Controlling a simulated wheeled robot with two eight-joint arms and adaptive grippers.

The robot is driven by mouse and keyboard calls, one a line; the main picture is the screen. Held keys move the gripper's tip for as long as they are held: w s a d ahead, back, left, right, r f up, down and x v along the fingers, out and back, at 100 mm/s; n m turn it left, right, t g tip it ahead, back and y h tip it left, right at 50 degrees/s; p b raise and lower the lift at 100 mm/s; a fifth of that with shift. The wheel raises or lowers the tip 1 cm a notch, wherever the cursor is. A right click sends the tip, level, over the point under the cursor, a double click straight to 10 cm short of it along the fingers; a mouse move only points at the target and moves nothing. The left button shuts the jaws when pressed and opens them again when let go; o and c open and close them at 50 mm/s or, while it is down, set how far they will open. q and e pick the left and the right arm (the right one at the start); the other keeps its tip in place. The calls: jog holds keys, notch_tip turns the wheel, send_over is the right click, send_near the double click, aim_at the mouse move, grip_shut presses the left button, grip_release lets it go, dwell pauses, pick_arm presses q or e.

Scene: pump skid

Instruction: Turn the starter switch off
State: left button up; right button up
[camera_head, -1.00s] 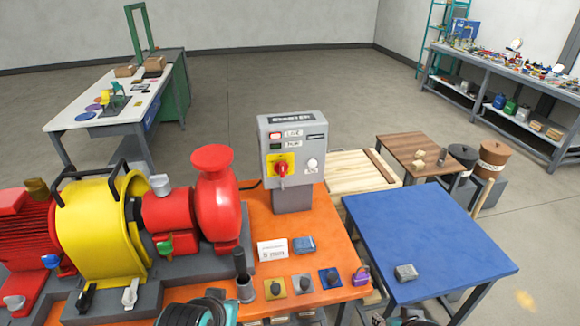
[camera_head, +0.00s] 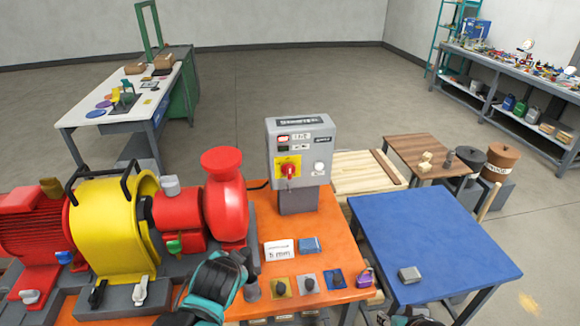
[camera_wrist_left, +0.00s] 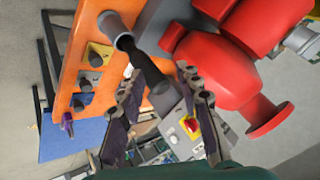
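The grey starter box (camera_head: 300,145) stands upright on the orange bench. Its starter switch (camera_head: 289,170) is a red handle on a yellow plate, on the left of the box's front face, and the handle looks roughly upright. The switch also shows small in the left wrist view (camera_wrist_left: 192,125), near the right finger. My left gripper (camera_head: 222,282) is low in front of the red pump, well short of the switch. In the left wrist view its fingers (camera_wrist_left: 163,78) are apart and hold nothing. My right gripper (camera_head: 408,317) barely shows at the bottom edge, its fingers unclear.
A black-handled lever (camera_wrist_left: 145,62) stands close to my left gripper, across the gap between its fingers in the wrist view. The red pump (camera_head: 222,195) is left of the box. A white card (camera_head: 279,250) and several knobs lie in front. The blue table (camera_head: 430,235) is mostly clear.

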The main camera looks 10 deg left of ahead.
pick_arm(q)
jog(key=w+r+m+t+y, duration=0.1)
jog(key=w+r+m, duration=0.1)
jog(key=w+m, duration=0.15)
jog(key=w+r+m+y, duration=0.1)
jog(key=w+r+m, duration=0.1)
jog(key=w, duration=0.2)
jog(key=m+t+y+p, duration=0.15)
jog(key=m+t, duration=0.65)
jog(key=m, duration=1.4)
send_near(290, 169)
jog(key=w, duration=0.2)
jog(key=shift+n, duration=0.25)
jog(key=x, duration=0.7)
jog(key=shift+w+a, duration=0.1)
jog(key=shift+a, duration=0.3)
pick_arm(e)
notch_tip(290, 169, up, 2)
jog(key=shift+w+r, duration=0.1)
pick_arm(q)
grip_shut()
